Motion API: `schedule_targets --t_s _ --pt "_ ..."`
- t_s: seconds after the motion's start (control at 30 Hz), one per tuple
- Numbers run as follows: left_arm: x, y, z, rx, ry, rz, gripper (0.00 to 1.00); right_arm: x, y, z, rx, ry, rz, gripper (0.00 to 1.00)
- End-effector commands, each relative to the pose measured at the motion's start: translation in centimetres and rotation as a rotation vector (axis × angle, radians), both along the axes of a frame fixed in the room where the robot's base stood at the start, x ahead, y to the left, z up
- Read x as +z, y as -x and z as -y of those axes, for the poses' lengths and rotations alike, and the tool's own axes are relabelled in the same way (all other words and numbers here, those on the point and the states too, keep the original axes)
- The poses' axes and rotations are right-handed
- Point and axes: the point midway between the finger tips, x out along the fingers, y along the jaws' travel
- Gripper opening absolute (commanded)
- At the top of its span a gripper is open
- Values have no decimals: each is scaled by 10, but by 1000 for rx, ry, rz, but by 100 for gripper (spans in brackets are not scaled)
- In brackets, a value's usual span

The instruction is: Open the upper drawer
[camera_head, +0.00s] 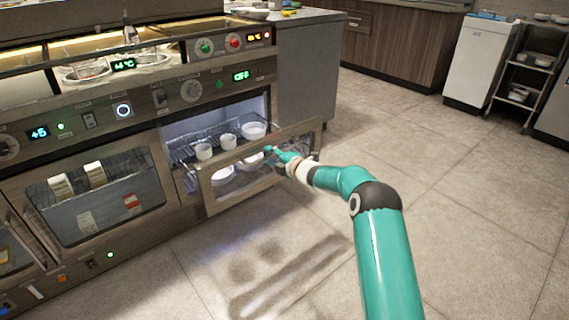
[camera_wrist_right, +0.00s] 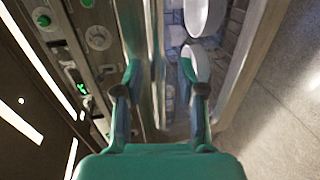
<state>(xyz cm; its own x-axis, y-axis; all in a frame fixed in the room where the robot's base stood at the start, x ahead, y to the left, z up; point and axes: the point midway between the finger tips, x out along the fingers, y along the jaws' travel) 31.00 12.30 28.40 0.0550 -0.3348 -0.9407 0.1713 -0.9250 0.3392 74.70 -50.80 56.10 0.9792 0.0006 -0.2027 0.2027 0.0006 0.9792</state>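The upper drawer, with a framed glass front (camera_head: 240,182), stands pulled out from the appliance below the green "OFF" display. White cups and bowls (camera_head: 253,130) sit on its wire rack, and more white bowls show through the glass. My right gripper (camera_head: 277,152) is at the drawer front's top edge, towards its right end. In the right wrist view, the fingers of the right gripper (camera_wrist_right: 160,75) are apart, with the right finger over the white dishes (camera_wrist_right: 197,65). I cannot tell whether the fingers touch the drawer. My left gripper is not in view.
A glass-door oven (camera_head: 105,195) is left of the drawer. Knobs and displays (camera_head: 190,90) line the panel above it. A grey cabinet (camera_head: 308,85) stands behind right. The tiled floor (camera_head: 450,190) to the right is clear.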

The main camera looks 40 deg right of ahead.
Motion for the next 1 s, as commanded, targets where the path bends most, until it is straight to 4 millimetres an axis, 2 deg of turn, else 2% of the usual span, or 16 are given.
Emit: schedule_targets --t_s 0.17,0.6,0.8,1.0 --pt "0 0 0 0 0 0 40 4 20 1 -1 -1 -1 39" --pt "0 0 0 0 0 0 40 17 93 0 -2 0 -3 39" --pt "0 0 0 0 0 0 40 21 109 0 -1 0 -2 39" --pt "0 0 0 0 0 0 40 21 111 -1 0 0 -2 39"
